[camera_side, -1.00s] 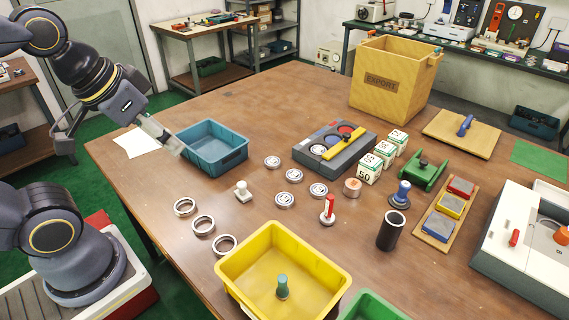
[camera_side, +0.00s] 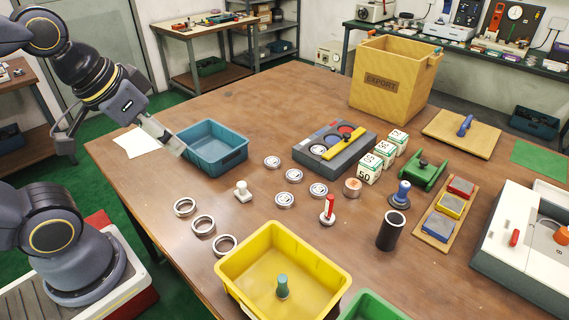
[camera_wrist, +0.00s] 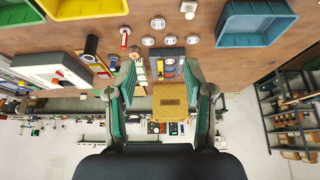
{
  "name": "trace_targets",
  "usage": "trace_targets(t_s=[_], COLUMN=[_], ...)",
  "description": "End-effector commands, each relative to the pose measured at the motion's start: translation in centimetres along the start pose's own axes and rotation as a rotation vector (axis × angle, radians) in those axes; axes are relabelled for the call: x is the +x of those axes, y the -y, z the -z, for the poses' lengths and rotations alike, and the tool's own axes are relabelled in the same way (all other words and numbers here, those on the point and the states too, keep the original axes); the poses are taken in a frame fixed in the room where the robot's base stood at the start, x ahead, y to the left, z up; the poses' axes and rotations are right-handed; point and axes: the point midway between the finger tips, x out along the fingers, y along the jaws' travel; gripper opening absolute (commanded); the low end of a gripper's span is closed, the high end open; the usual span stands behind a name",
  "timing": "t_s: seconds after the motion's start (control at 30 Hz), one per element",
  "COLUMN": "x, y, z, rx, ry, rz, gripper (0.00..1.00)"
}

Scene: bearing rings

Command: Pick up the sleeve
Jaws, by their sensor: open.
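The sleeve appears to be the dark, hollow upright cylinder (camera_side: 391,231) standing on the table right of the yellow bin. In the wrist view the dark cylinder (camera_wrist: 91,46) shows small at upper left, outside the space between my fingers. My gripper (camera_side: 168,143) is raised at the table's left side, near the blue bin, far from the cylinder. In the wrist view my gripper (camera_wrist: 158,85) has its fingers wide apart with nothing held between them.
The yellow bin (camera_side: 318,262) and a green bin (camera_side: 372,307) stand at the front. The blue bin (camera_side: 222,165) is near my gripper. Metal rings (camera_side: 203,226), stamps and a red-handled tool (camera_side: 328,210) lie between. A white machine (camera_side: 520,245) is right of the cylinder.

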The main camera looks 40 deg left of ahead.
Motion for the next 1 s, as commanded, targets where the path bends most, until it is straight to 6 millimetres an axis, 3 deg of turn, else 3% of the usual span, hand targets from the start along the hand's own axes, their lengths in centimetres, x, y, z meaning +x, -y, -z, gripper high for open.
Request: trace_targets(t_s=[0.23, 0.57, 0.67, 0.8, 0.93, 1.0], x=[0.0, -0.1, -1.8, -2.6, -0.9, 1.1], y=[0.0, 0.0, -0.1, -1.7, -5.0, -7.4], z=[0.0, 0.5, 3.7, 10.9, 17.6, 20.8], rx=[0.000, 0.019, 0.050, 0.145, 0.255, 0.314], ry=[0.000, -0.020, -0.105, -0.170, -0.185, -0.181], rz=[0.000, 0.001, 0.005, -0.006, -0.043, -0.071], gripper=[0.80, 0.80, 0.80, 0.80, 0.80, 0.80])
